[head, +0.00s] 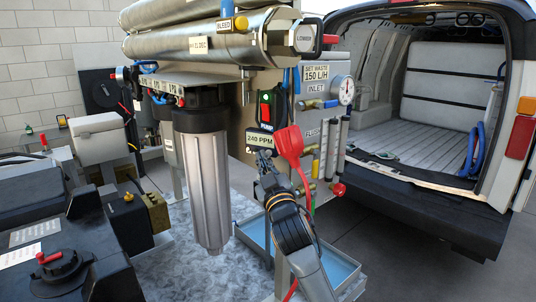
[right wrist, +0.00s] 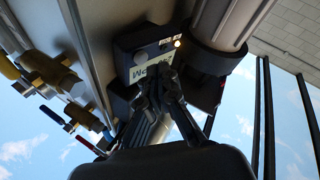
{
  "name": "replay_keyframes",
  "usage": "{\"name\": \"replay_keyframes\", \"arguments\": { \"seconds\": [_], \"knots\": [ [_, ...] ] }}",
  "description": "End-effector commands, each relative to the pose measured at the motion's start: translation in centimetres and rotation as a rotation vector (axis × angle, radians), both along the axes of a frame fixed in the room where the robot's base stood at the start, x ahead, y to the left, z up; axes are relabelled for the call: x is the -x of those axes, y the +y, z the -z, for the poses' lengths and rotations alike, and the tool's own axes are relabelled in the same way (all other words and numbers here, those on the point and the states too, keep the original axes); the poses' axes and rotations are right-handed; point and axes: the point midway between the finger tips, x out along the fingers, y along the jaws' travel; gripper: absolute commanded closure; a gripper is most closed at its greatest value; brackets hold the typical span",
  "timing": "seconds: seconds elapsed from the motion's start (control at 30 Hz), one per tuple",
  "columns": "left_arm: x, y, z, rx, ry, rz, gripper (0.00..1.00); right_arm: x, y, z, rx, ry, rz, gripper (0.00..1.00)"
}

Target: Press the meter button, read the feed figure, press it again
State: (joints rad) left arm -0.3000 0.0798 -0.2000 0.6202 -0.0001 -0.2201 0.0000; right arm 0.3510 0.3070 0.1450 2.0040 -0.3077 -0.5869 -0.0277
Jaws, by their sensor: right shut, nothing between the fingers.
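A pale plate (head: 259,138) reading "240 PPM" shows in the head view, just below a black switch with a red and green face (head: 265,108). My right gripper (head: 264,158) is shut and empty, its tips right below the plate. In the right wrist view, a dark meter box (right wrist: 128,45) has a small lit amber lamp (right wrist: 178,42) and a pale label (right wrist: 140,70) starting with "M". My shut fingers (right wrist: 157,75) are in front of that label and hide part of it. I cannot tell whether they touch it; the button is not clearly visible. My left gripper is not in view.
A red plug-like part (head: 290,145) is close to the right of my right gripper. A grey filter housing (head: 207,185) hangs to its left. A blue tray (head: 338,272) lies below. A "SET WASTE 150 L/H" plate (head: 316,72) and a gauge (head: 344,91) are to the right.

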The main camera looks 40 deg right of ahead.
Motion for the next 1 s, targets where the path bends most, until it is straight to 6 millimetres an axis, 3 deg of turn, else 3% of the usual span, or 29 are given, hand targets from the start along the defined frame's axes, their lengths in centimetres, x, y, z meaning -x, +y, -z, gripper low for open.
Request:
{"name": "replay_keyframes", "arguments": {
  "seconds": [1.0],
  "knots": [
    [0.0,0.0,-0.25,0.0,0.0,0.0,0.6,-0.43,-0.9,-0.05,0.0,0.0,0.0,1.0]
  ]
}}
